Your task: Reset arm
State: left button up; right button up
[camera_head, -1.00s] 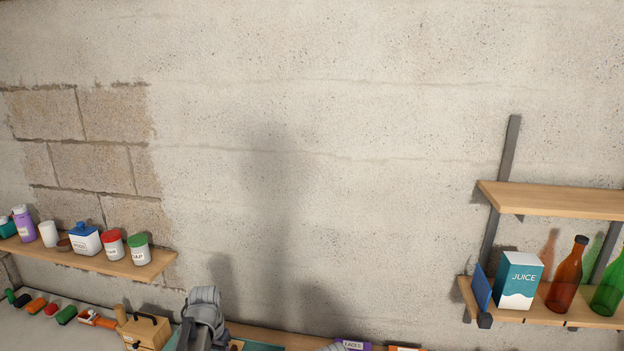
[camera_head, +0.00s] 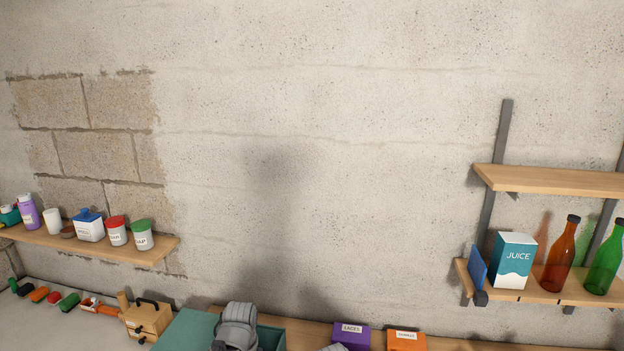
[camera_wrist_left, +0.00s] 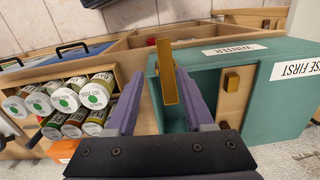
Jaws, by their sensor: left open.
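My left gripper (camera_wrist_left: 165,108) shows in the left wrist view, with its two purple fingers spread apart. A yellow-orange upright piece (camera_wrist_left: 178,95) shows in the gap between the fingers, in front of the teal box. I cannot tell how far beyond the fingertips it stands, and nothing is seen clamped. The teal box (camera_wrist_left: 290,105) is at the right of that view, with white labels. My right gripper is not in view.
Several labelled cans (camera_wrist_left: 70,105) lie stacked in a wooden compartment left of the gripper. In the head view, a purple box (camera_head: 352,336) and an orange box (camera_head: 406,341) sit at the bottom. Shelves hold jars at left and a juice carton (camera_head: 513,260) with bottles at right.

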pick_arm(q)
jog(key=s+d+f+m+b, duration=0.1)
jog(key=s+d+f+b, duration=0.5)
jog(key=s+d, duration=0.4)
jog(key=shift+s+f+y, duration=0.4)
jog(key=shift+s+f, duration=0.1)
jog(key=shift+s, duration=0.1)
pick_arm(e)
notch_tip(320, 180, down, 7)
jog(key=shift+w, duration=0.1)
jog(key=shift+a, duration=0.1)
